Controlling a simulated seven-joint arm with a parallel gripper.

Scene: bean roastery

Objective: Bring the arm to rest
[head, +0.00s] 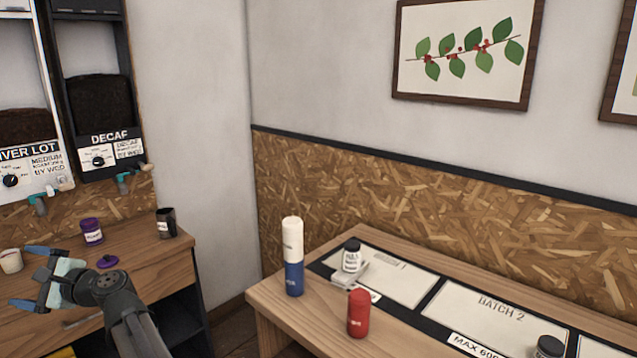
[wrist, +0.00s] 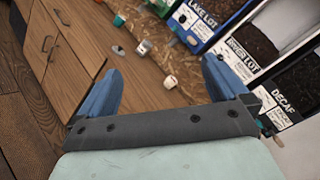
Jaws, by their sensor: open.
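My gripper (head: 28,277) is at the left edge of the head view, over the left wooden counter (head: 150,262). Its two blue fingers are spread apart with nothing between them. In the wrist view the open fingers (wrist: 160,88) frame part of the wooden counter top. A small white cup (wrist: 170,82) shows beyond the gap, apart from the fingers. My arm reaches in from the bottom of the head view.
On the left counter are a purple jar (head: 92,232), a purple lid (head: 107,261), a dark cup (head: 167,223) and a cream cup (head: 11,261). The right table holds a white-and-blue cylinder (head: 292,258), a red canister (head: 358,313) and black-lidded jars. Bean dispensers (head: 105,135) stand behind the counter.

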